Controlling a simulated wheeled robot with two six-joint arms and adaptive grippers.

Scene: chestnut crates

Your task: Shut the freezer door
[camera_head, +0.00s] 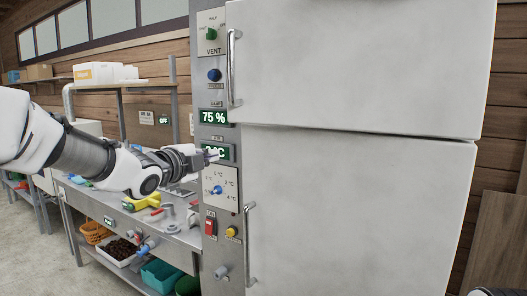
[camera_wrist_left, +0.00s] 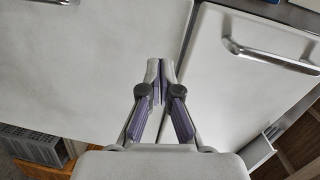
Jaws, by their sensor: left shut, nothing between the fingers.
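A tall pale cabinet has an upper door (camera_head: 360,65) and a lower door (camera_head: 350,210), each with a metal bar handle on its left side. The upper door's left edge stands out farther left than the lower door's, so it looks slightly ajar; the lower one looks closed. No label shows which is the freezer. My left gripper (camera_head: 214,154) is shut and empty, in front of the control panel, left of the doors and between the handle heights. In the left wrist view, its fingertips (camera_wrist_left: 160,69) meet before two pale door panels, with a bar handle (camera_wrist_left: 272,56) at right.
The control panel (camera_head: 217,130) carries knobs, green displays and a dial close to my left gripper. A workbench (camera_head: 178,237) with tools stands at left, with bins (camera_head: 160,276) below. Open floor lies at far left. A wooden board (camera_head: 497,240) leans at right.

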